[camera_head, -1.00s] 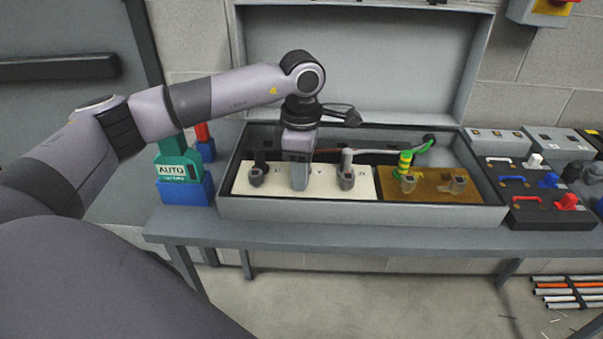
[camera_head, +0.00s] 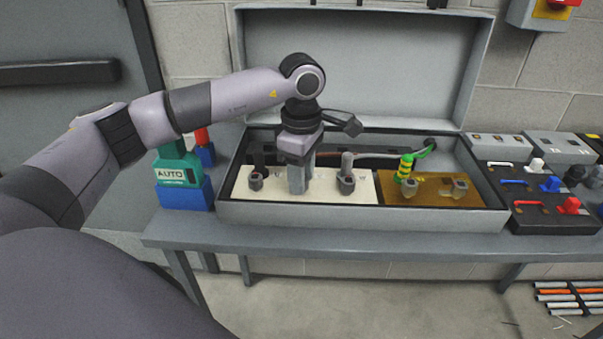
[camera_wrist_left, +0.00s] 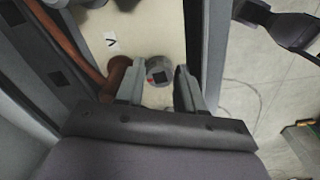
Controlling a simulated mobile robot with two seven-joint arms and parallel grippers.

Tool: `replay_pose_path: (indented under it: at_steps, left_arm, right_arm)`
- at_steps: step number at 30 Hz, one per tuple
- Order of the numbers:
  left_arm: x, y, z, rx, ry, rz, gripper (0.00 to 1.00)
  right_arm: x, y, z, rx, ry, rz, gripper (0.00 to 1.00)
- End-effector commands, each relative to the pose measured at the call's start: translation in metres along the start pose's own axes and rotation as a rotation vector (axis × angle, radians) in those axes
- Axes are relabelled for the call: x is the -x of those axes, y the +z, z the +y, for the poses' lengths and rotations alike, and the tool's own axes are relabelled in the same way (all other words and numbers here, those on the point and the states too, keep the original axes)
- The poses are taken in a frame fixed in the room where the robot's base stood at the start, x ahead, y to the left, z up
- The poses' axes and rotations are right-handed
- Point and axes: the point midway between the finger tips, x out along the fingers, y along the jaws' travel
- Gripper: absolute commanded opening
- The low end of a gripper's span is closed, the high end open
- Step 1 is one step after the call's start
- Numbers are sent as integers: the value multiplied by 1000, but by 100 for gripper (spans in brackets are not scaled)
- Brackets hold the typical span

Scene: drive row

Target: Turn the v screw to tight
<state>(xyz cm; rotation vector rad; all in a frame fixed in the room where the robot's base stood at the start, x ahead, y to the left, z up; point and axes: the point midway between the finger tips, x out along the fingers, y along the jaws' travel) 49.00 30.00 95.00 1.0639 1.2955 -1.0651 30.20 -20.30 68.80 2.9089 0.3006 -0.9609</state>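The v screw (camera_wrist_left: 159,74) is a round grey head with a dark square recess and a small red mark. It shows in the left wrist view beside a brown cable end (camera_wrist_left: 117,72), near a label reading V (camera_wrist_left: 110,41). My left gripper (camera_wrist_left: 160,92) points down over it, with its fingers apart on either side of the screw head. I cannot tell whether the fingers touch it. In the head view, the left gripper (camera_head: 301,182) hides the screw on the white terminal board (camera_head: 328,186). My right gripper is not in view.
Other screws sit left (camera_head: 256,182) and right (camera_head: 346,184) of my gripper. A brown-gold plate (camera_head: 434,198) with a green-yellow wire (camera_head: 406,166) lies further right. The grey box (camera_head: 360,215) has its lid open behind. A teal AUTO block (camera_head: 175,166) stands left.

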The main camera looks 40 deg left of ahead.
Motion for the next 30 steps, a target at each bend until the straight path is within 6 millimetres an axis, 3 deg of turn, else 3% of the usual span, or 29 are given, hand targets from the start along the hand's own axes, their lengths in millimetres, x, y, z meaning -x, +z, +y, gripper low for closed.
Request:
replay_pose_path:
  at_steps: [2, 20, 30]
  left_arm:
    - [2, 0, 1, 2, 5, -2, 57]
    - [1, -1, 1, 25, 2, 0, 57]
    - [2, -1, 0, 289, 1, 2, 57]
  right_arm:
    - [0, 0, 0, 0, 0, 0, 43]
    - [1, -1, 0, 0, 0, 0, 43]
    - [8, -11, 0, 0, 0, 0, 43]
